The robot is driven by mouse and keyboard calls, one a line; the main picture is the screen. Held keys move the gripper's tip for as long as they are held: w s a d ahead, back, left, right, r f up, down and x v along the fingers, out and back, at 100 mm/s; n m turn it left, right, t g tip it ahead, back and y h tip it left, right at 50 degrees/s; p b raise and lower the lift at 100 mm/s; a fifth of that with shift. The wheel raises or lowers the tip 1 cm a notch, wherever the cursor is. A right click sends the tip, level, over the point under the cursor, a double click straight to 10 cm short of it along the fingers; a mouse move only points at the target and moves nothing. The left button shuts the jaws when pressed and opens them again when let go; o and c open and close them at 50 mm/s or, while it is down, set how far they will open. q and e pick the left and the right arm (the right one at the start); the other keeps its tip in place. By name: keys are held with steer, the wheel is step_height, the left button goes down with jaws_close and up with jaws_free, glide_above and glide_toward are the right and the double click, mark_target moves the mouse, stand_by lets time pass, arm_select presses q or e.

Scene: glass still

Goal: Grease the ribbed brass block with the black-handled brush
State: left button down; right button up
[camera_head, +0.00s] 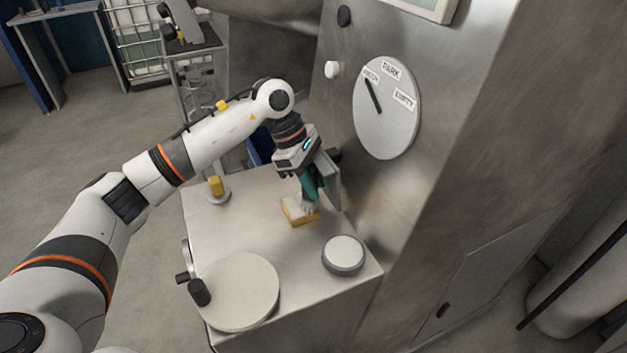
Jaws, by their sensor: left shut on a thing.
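My left gripper (307,178) comes down over the steel worktop and is shut on a slim teal-green thing (311,189). I see no clear black handle on it, so I cannot tell if it is the brush. Its lower end meets a pale, whitish lump on a yellow block (297,216) on the worktop. Whether they touch is too small to tell. A smaller yellow piece (215,184) stands on a round grey base to the left. I cannot make out ribs on either yellow piece, so which is the brass block is unclear. My right gripper is not in view.
The worktop (240,235) carries a round pale lid (240,291) with a black knob at its side, and a small round white-topped tin (343,254). A steel wall with a labelled dial (387,125) rises close on the right. The middle of the worktop is clear.

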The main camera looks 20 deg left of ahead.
arm_select(q)
steer(key=shift+s+d+r, duration=0.1)
steer(key=shift+s+r, duration=0.05)
steer(key=shift+s, duration=1.05)
steer(key=shift+w, duration=0.15)
steer(key=shift+w+b, duration=0.35)
steer(key=shift+w, duration=0.75)
steer(key=shift+s+f, duration=0.15)
steer(key=shift+s, duration=0.5)
steer(key=shift+s+f, duration=0.15)
steer(key=shift+s, duration=0.5)
